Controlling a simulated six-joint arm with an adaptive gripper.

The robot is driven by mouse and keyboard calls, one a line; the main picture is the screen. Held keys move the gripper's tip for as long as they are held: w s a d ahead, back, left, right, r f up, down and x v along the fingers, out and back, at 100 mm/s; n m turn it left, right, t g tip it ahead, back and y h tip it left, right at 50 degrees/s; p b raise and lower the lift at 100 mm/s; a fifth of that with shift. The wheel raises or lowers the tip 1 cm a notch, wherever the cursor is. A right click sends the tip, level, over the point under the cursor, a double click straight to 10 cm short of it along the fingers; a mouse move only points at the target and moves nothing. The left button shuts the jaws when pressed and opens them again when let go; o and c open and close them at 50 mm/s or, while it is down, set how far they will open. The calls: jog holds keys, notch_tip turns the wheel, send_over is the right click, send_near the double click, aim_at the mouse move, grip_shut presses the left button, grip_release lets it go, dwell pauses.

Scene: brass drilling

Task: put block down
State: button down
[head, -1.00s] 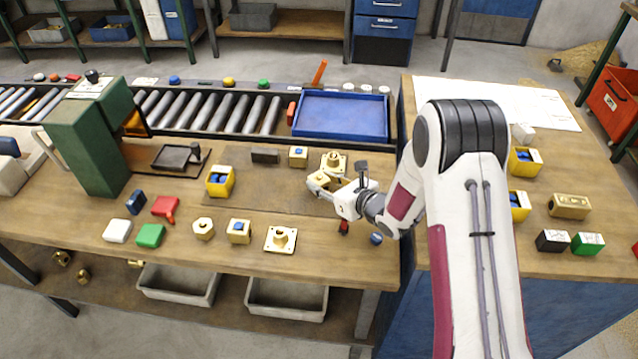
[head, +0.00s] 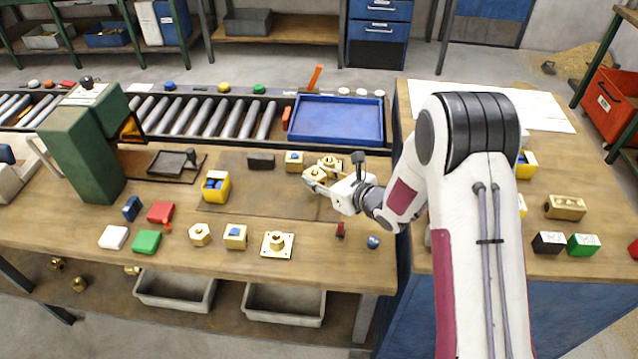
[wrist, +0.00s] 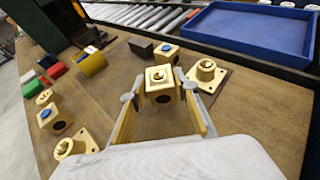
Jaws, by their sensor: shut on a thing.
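A brass block (head: 315,174) with a round raised boss on top and a dark hole in its side is between my gripper's fingers. In the wrist view the block (wrist: 162,84) sits upright at the fingertips, one finger on each side. My gripper (wrist: 163,96) is shut on it, low over the brown work mat (head: 268,196). I cannot tell whether the block touches the mat. A flanged brass part (wrist: 206,72) stands close behind it to the right. A brass block with a blue top (wrist: 166,54) stands just beyond it.
A dark block (head: 261,160) and a yellow block with blue inside (head: 215,186) stand to the left. A flanged brass plate (head: 277,244) and several small blocks lie toward the front. A blue tray (head: 337,121) is at the back. The middle of the mat is clear.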

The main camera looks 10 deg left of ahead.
aim_at(319, 176)
jog(key=shift+r, duration=3.3)
jog(key=w+d+r+m+t+h, duration=0.1)
jog(key=w+d, duration=0.6)
jog(key=d, duration=0.3)
jog(key=w+d, duration=0.7)
jog(key=d, duration=0.3)
jog(key=w+d+r, duration=0.2)
jog(key=d+r, duration=0.1)
jog(key=d, duration=0.2)
jog(key=w+d+r+n+g+y, duration=0.1)
jog(key=w+d+r, duration=0.1)
jog(key=d+r, duration=0.2)
jog(key=shift+w+d, duration=0.4)
jog(key=shift+d, duration=0.5)
